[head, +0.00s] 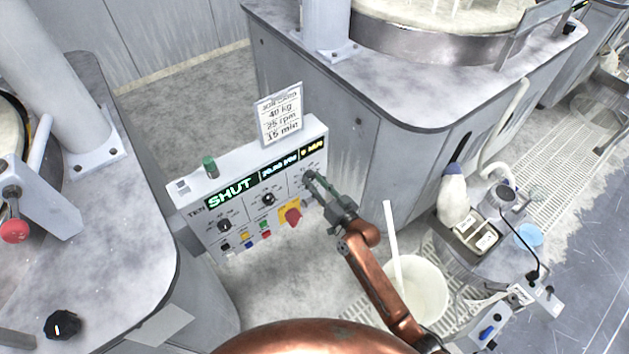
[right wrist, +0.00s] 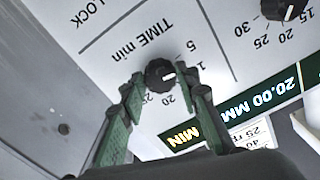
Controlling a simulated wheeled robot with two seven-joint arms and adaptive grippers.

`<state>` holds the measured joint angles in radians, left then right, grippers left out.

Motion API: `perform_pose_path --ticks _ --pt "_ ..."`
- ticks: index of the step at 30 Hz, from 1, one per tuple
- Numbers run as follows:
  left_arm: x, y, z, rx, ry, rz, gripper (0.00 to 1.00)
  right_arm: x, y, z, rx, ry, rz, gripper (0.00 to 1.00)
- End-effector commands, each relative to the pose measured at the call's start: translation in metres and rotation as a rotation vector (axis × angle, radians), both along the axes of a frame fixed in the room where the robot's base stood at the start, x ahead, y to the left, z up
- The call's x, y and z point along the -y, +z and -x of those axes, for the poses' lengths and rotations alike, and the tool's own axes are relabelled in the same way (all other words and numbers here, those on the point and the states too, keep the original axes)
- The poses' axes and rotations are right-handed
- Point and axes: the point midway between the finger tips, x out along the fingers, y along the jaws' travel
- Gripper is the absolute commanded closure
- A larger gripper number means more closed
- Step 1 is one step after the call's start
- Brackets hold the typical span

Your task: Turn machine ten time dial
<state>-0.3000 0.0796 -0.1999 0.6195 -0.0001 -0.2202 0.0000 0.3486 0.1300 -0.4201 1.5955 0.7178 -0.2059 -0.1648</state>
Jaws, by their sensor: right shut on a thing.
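Machine ten's control panel (head: 290,147) stands in the middle of the head view, marked TEN, with a lit display reading SHUT. My right gripper (head: 313,182) reaches its right end and covers the time dial there. In the right wrist view, turned upside down, the black time dial (right wrist: 159,75) with a white mark sits under the label TIME min. The green fingers of my right gripper (right wrist: 166,88) are closed on either side of it. The lit minutes number is hard to read. My left gripper is out of view.
A card (head: 279,116) above the panel reads 40 kg, 25 rpm, 15 min. Two other black dials (head: 268,199) and several coloured buttons lie left of my gripper, with a red knob (head: 291,216) close below. A white bucket (head: 424,290) stands at the right.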

Motion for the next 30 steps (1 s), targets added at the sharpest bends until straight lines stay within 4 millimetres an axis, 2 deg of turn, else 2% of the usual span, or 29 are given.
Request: perform_pose_path --ticks 9,30 --pt "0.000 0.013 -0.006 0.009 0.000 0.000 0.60 0.001 0.003 0.000 -0.175 -0.001 -0.245 0.95" --pt "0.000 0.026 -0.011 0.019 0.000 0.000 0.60 0.001 0.002 -0.001 -0.537 -0.001 -0.743 0.95"
